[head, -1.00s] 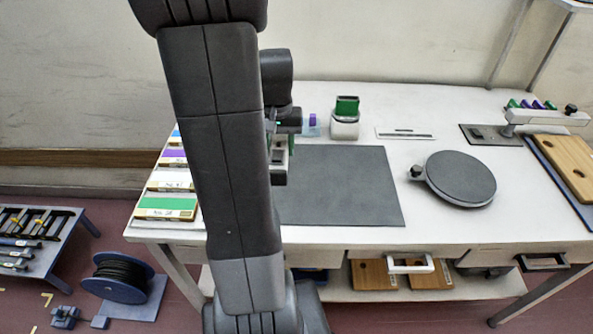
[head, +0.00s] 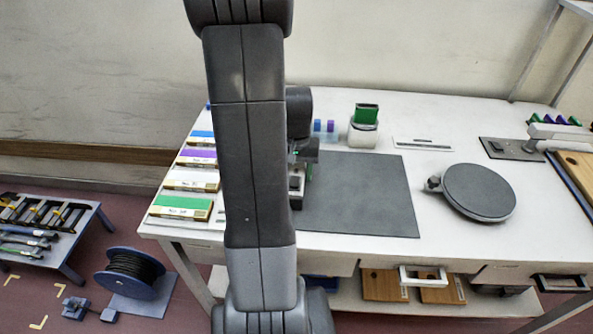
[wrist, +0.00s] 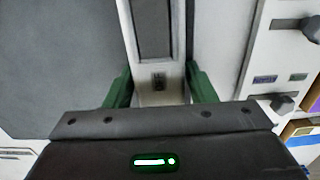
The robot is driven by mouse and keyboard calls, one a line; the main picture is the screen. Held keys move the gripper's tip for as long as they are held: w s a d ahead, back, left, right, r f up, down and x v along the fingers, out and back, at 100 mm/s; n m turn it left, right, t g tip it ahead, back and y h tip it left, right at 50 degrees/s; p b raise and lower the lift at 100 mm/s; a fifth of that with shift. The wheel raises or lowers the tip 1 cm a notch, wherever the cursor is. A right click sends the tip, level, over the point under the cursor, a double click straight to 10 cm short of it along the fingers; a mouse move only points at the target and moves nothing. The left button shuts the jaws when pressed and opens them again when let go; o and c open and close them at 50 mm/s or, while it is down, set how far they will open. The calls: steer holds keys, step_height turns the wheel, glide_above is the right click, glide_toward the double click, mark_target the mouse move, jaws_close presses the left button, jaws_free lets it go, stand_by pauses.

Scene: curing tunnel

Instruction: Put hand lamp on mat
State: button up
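The hand lamp (wrist: 155,50) is a pale, narrow body with a long dark panel. It sits between the green fingers of my gripper (wrist: 160,88), which press on both its sides. In the head view my gripper (head: 300,160) is at the left part of the dark grey mat (head: 365,195), with the lamp (head: 296,182) below it, half hidden by my arm. The mat also fills the left of the wrist view (wrist: 60,60). Whether the lamp touches the mat or hangs above it, I cannot tell.
Coloured boxes (head: 183,207) line the table's left edge. Behind the mat are a small clear tray with blue and purple pieces (head: 325,127) and a white holder (head: 362,134) with a green block. A round dark turntable (head: 480,190) stands to the right. The mat's right part is clear.

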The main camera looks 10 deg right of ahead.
mark_target(297, 168)
steer(key=shift+o, duration=0.9)
steer(key=shift+r, duration=0.1)
steer(key=shift+r, duration=0.15)
step_height(297, 168, up, 12)
steer(key=shift+p, duration=0.3)
